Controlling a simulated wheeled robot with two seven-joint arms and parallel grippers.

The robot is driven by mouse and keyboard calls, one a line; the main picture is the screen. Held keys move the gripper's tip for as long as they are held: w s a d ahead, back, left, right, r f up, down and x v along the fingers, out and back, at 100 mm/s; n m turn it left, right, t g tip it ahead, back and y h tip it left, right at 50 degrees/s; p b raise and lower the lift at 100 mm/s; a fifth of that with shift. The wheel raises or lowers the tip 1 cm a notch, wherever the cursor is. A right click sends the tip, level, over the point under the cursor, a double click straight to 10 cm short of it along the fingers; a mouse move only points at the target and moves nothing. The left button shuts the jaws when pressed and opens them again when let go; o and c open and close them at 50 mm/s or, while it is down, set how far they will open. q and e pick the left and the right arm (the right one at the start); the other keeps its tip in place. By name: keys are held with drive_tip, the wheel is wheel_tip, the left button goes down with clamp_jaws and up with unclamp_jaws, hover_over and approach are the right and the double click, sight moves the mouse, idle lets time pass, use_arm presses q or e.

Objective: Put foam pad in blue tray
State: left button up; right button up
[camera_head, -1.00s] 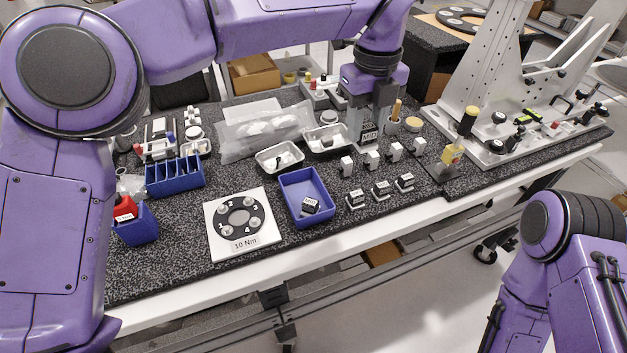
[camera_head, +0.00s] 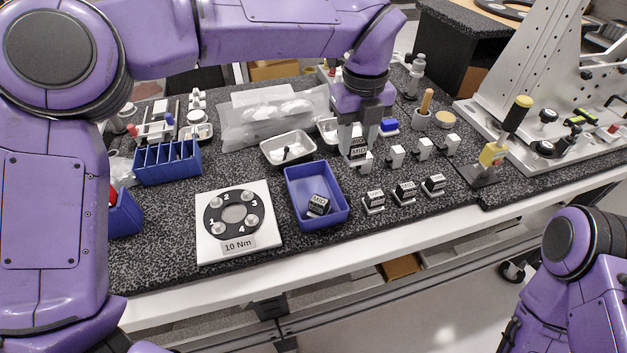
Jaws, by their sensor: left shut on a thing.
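The blue tray (camera_head: 300,188) sits at the front middle of the speckled bench. A small dark block with a white label (camera_head: 318,205) lies tilted inside it. My left gripper (camera_head: 357,152) points down behind and right of the tray. It is shut on a dark block with a white "MID" label (camera_head: 358,146), apart from the tray. I cannot tell whether either labelled block is the foam pad. My right gripper is out of view; only part of that arm shows at lower right.
Labelled blocks (camera_head: 405,192) stand in a row right of the tray, with several white blocks (camera_head: 424,149) behind. A metal dish (camera_head: 287,148) is behind the tray. A white "10 Nm" plate (camera_head: 262,246) lies left. A yellow-handled clamp (camera_head: 493,154) stands right.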

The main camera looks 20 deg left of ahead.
use_arm(q)
drive_tip(key=a+f, duration=0.3)
drive_tip(key=a+f+p, duration=0.1)
drive_tip(key=a+f, duration=0.1)
drive_tip(key=f, duration=0.1)
drive_tip(key=s+a+f+p, duration=0.1)
drive_tip(key=a+f, duration=0.2)
drive_tip(key=f, duration=0.1)
drive_tip(key=shift+s+a, duration=0.1)
drive_tip(key=shift+a, duration=0.25)
drive_tip(key=shift+f, duration=0.4)
drive_tip(key=o, duration=1)
drive_tip(key=shift+o, duration=0.2)
drive_tip(key=shift+r, duration=0.45)
wheel_tip(320, 180, up, 12)
drive_tip(key=b, duration=0.1)
drive_tip(key=shift+f, duration=0.25)
